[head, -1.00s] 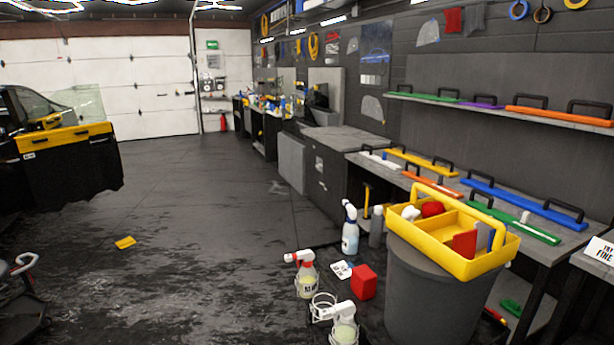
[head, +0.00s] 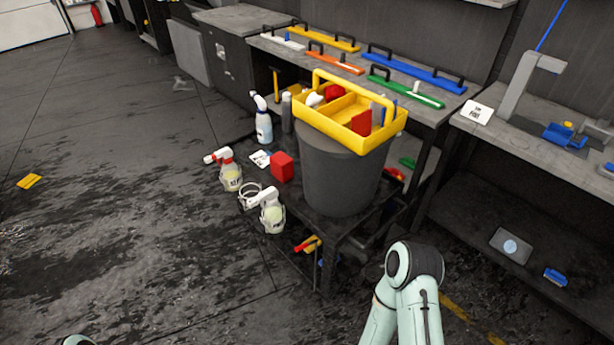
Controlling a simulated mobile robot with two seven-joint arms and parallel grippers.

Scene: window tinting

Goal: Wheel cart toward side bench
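A dark cart (head: 318,232) stands in the middle of the head view, close against the benches. It bears a grey bin (head: 340,180) with a yellow caddy (head: 322,128) on top, several spray bottles (head: 264,126) and a red block (head: 282,167). Two grey benches show: one with squeegees (head: 345,83) behind the cart, another (head: 475,125) at the right. Which is the side bench I cannot tell. My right arm bends in from the bottom, right of the cart, with its gripper out of view. Only a bit of my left arm shows at the bottom left edge.
The dark wet-looking floor at the left is open, with a yellow cloth (head: 29,181) lying on it. The right bench has a lower shelf (head: 480,240) with a grey device.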

